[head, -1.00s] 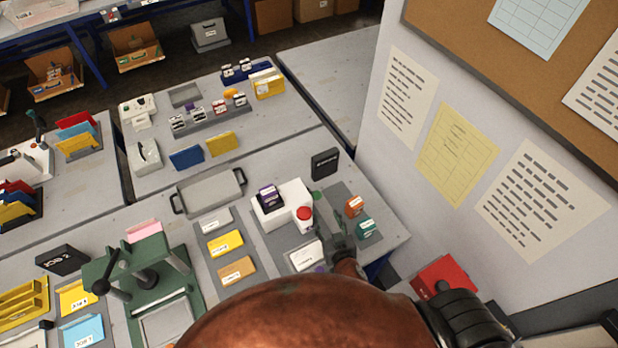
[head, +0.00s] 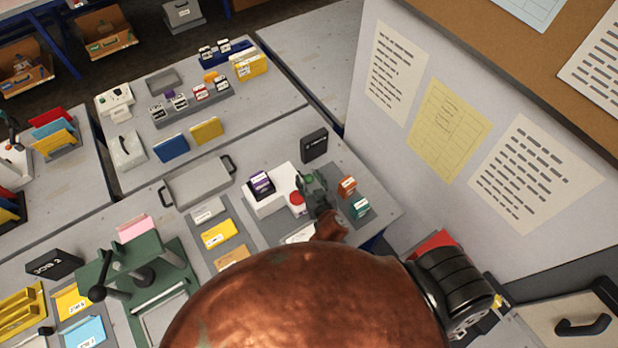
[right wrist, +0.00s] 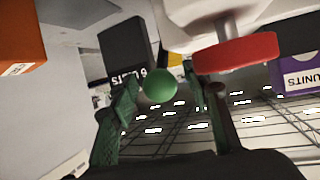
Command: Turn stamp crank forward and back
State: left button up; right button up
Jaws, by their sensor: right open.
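A white stamp machine (head: 268,203) with a red round part (head: 297,199) stands on the near table. Its crank ends in a green ball knob (head: 309,178). My right gripper (head: 312,187) is at the machine's right side, close to the knob. In the right wrist view the green knob (right wrist: 160,85) shows between the spread fingertips of my right gripper (right wrist: 162,92), and the red part (right wrist: 236,53) is just right of them. The gripper is open, and I see no grip on the knob. My left gripper is out of view.
Orange (head: 348,185) and green (head: 359,206) small boxes stand just right of the gripper. A black block (head: 314,144) stands behind it. A green press (head: 130,262) and a grey tray (head: 197,183) are to the left.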

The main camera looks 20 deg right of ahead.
jog(key=shift+w, duration=0.1)
jog(key=shift+c, duration=0.4)
grip_shut()
dwell(0.3)
